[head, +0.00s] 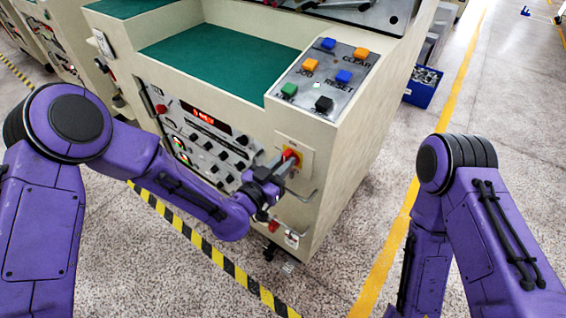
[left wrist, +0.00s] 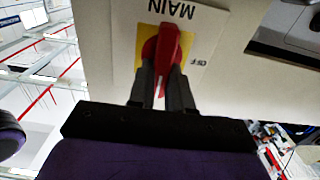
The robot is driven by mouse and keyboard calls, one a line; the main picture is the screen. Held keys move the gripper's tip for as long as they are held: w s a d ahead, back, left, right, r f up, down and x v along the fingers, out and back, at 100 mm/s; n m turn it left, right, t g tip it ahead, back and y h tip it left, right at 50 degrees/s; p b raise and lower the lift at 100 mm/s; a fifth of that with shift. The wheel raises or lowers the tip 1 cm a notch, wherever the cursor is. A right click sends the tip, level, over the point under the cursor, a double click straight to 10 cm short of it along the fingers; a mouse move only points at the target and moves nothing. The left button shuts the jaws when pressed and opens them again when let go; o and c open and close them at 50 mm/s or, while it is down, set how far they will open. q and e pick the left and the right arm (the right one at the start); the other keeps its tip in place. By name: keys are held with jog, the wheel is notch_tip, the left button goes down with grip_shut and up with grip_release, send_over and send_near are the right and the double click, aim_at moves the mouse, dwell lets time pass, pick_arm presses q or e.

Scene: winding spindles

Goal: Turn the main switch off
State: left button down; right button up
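The main switch is a red rotary handle (head: 290,155) on a yellow plate with a white label, on the upright end face of the cream machine. In the left wrist view the red handle (left wrist: 168,48) stands lengthwise between my fingers, in front of the yellow plate (left wrist: 140,45). The inverted words MAIN and OFF are readable there; OFF lies to the right of the handle. My left gripper (head: 277,167) is at the switch, its two fingers (left wrist: 163,80) close around the handle, one on each side, seemingly touching it. My right gripper is not in view.
A button panel (head: 325,75) with coloured buttons sits on top of the machine, above the switch. Knobs and a red display (head: 213,122) are on the front panel. A blue crate (head: 423,87) stands behind; floor at right is clear.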

pick_arm(q)
jog(key=shift+n, duration=0.4)
jog(key=n, duration=0.2)
jog(key=n+b, duration=0.1)
jog(key=n, duration=0.1)
jog(key=shift+w+a+f, duration=0.15)
jog(key=shift+a, duration=0.05)
jog(key=n+b, duration=0.1)
jog(key=n, duration=0.3)
jog(key=shift+w+a+f, duration=0.1)
jog(key=shift+a, duration=0.05)
jog(key=n, duration=0.2)
jog(key=n+b, duration=0.1)
jog(key=n, duration=0.1)
jog(key=shift+w+a+f, duration=0.1)
jog(key=shift+f, duration=0.1)
jog(key=n+b, duration=0.1)
jog(key=n, duration=0.4)
jog(key=shift+f+b, duration=0.15)
jog(key=shift+b, duration=0.15)
jog(key=c, duration=1)
grip_release()
jog(key=shift+c, duration=0.2)
